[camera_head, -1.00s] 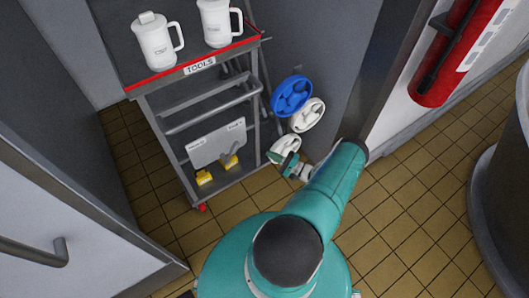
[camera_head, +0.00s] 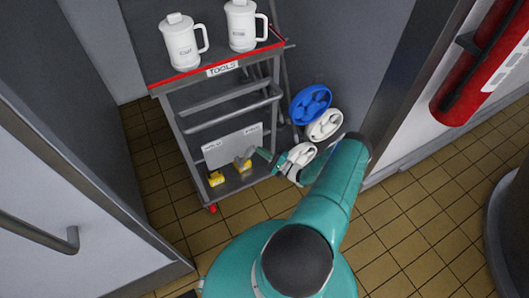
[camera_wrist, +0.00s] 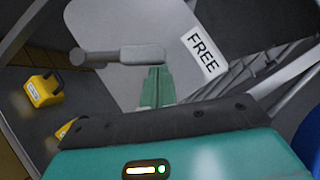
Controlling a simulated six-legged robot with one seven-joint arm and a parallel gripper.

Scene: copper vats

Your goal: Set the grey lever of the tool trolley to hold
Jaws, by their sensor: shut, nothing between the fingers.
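The tool trolley (camera_head: 160,105) stands ahead, with a pale plate (camera_head: 222,150) low on its frame. In the wrist view the plate (camera_wrist: 150,22) carries a FREE label (camera_wrist: 202,52) to the right. The grey lever (camera_wrist: 138,54) lies across the plate, its thick grip end pointing right, towards the FREE label side. My gripper (camera_wrist: 157,72) is shut and empty, its fingertips just below the grip end; I cannot tell whether they touch it. In the head view my gripper (camera_head: 262,154) is at the plate's right part. The other label is too small to read.
Two white jugs (camera_head: 181,42) (camera_head: 242,25) stand on the trolley top. A yellow padlock-like object (camera_head: 216,179) sits on the lower shelf. Blue (camera_head: 311,104) and white (camera_head: 325,124) wheels are right of the trolley. A red extinguisher (camera_head: 475,70) hangs at right.

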